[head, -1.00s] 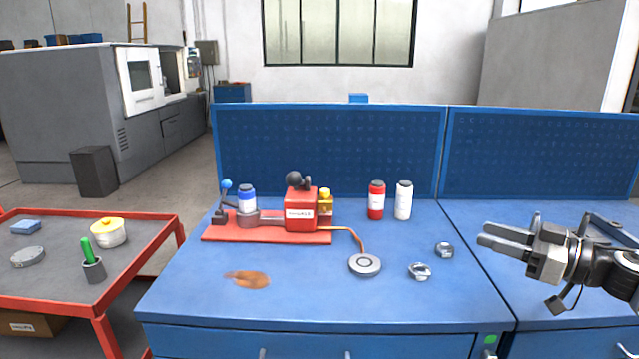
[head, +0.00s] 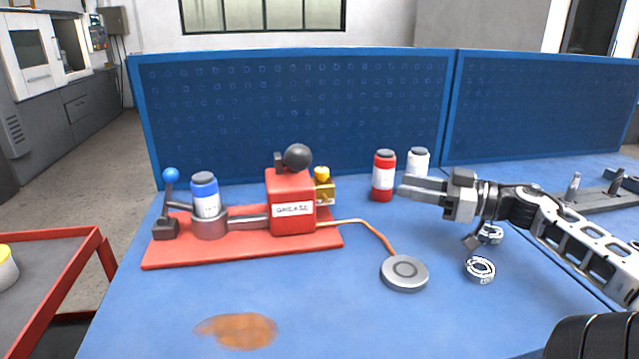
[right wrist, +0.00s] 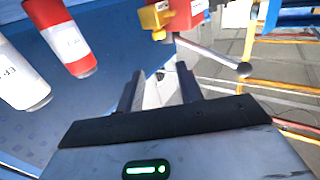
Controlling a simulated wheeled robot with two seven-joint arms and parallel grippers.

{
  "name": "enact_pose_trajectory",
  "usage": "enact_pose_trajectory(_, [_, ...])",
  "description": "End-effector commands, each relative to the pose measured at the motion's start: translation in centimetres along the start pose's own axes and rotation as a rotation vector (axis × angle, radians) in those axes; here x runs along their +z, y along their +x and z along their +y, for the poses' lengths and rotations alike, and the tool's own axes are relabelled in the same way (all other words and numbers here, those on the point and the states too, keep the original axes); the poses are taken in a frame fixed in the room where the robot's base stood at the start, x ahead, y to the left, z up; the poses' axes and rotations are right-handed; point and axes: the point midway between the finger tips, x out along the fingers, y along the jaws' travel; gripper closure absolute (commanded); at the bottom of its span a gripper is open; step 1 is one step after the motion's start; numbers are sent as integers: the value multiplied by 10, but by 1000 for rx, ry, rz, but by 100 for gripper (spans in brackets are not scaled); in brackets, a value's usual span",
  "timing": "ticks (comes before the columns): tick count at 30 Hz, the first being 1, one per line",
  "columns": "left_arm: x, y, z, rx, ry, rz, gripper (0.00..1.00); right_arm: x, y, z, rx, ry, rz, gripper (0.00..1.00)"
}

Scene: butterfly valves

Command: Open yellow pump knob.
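The yellow pump knob (head: 321,173) sits on top of a brass-coloured block (head: 325,191) at the right side of the red grease pump (head: 291,203). In the right wrist view the yellow part (right wrist: 153,20) is at the top, beyond the fingertips. My right gripper (head: 402,186) is to the right of the knob, apart from it, with its fingers pointing left. The wrist view shows its two fingers (right wrist: 158,75) spread with nothing between them. My left gripper is not in view.
A red bottle (head: 383,176) and a white bottle (head: 417,163) stand behind my right gripper. A grey disc (head: 404,273) ends the pump's copper-coloured hose. Metal rings (head: 480,269) lie on the blue bench. The front of the bench has bare room.

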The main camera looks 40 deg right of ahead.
Motion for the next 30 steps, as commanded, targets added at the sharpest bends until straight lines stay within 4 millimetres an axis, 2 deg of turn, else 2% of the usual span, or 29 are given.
enact_pose_trajectory(1, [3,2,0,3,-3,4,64,6,1,0,-1,-1,1,63])
enact_pose_trajectory(5, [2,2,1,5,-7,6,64,6,11,0,-3,-1,1,63])
enact_pose_trajectory(8, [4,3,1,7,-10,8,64,5,27,-1,-5,-3,1,63])
enact_pose_trajectory(18, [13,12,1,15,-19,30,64,6,100,-1,-5,-5,4,63])
enact_pose_trajectory(21, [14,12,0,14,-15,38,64,6,117,0,-3,-4,3,63])
enact_pose_trajectory(30, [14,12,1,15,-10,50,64,3,146,0,1,0,4,63])
